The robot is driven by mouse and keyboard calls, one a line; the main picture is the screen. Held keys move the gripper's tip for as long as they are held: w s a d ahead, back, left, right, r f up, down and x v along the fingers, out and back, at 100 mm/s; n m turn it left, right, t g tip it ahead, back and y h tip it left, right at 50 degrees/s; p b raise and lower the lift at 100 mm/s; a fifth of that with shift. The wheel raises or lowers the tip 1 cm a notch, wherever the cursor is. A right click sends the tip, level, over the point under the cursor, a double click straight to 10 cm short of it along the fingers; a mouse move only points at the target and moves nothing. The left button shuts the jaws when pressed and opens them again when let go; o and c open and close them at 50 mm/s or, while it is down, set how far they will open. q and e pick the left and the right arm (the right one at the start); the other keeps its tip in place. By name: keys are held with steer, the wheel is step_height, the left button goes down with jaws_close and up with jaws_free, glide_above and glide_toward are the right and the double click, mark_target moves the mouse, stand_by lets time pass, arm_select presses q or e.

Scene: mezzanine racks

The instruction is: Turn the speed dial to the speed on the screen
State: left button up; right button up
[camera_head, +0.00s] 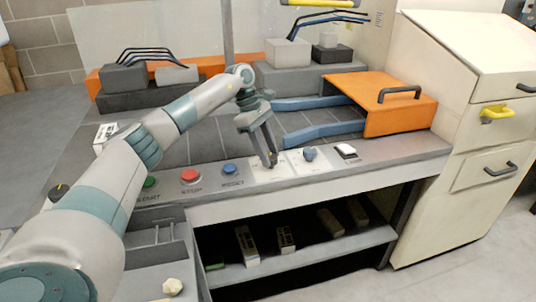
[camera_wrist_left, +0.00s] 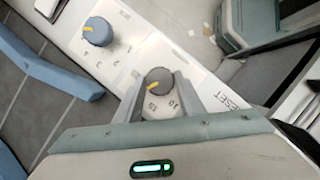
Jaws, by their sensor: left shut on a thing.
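A grey round dial (camera_wrist_left: 158,81) with a yellow pointer mark sits between the fingers of my left gripper (camera_wrist_left: 157,85) in the wrist view. The gripper is shut on it, one finger at each side. The yellow mark points down and left in that view, with small numbers printed around the dial, too small to read surely. In the head view my left gripper (camera_head: 269,160) points down at the panel beside the blue button, and its fingers hide the grey dial. A blue dial (camera_wrist_left: 98,31) with a yellow mark is beside it; it also shows in the head view (camera_head: 309,154). I cannot make out a speed screen.
The panel holds a green START button (camera_head: 150,182), a red STOP button (camera_head: 190,176), a blue RESET button (camera_head: 230,169) and a white switch (camera_head: 346,150). Blue guide rails (camera_head: 322,132) and an orange hood (camera_head: 398,100) stand behind. A shelf (camera_head: 300,260) with small boxes lies below.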

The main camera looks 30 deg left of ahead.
steer(key=shift+d, duration=0.1)
stand_by(0.3)
arm_select(q)
steer(key=o, duration=1)
steer(key=shift+o, duration=0.2)
steer(key=shift+r, duration=0.15)
steer(key=b+v, duration=0.1)
steer(key=v, duration=1.6)
arm_select(e)
steer(key=shift+s+d+g, duration=0.15)
steer(key=shift+d+g, duration=0.25)
steer(key=shift+d, duration=0.1)
arm_select(q)
steer(key=shift+w, duration=0.1)
arm_select(e)
steer(key=shift+s+f, duration=0.1)
steer(key=shift+s, duration=0.1)
